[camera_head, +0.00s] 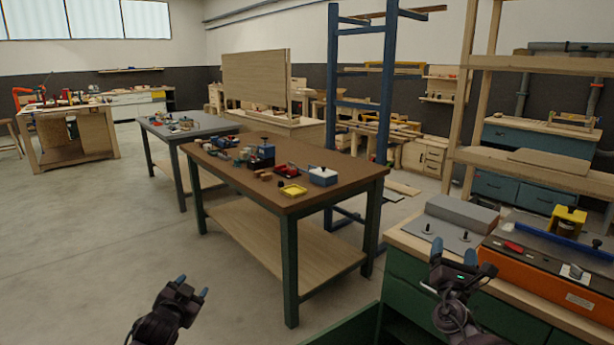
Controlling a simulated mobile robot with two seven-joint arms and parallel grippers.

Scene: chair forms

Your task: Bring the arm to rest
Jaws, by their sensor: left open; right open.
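My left gripper (192,287) is at the bottom left, in front of the bare concrete floor. Its two blue fingertips are apart, with nothing between them. My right gripper (453,258) is at the lower right, in front of the left part of a wooden-topped green bench. Its fingers are apart and I see nothing held in them. Both grippers are apart from the brown-topped table in the middle.
The brown-topped table (355,176) carries several small items, including a yellow tray (293,190) and a blue-and-white box (323,176). An orange machine (550,270) stands on the bench (402,240) at right. Open floor (100,240) lies at left.

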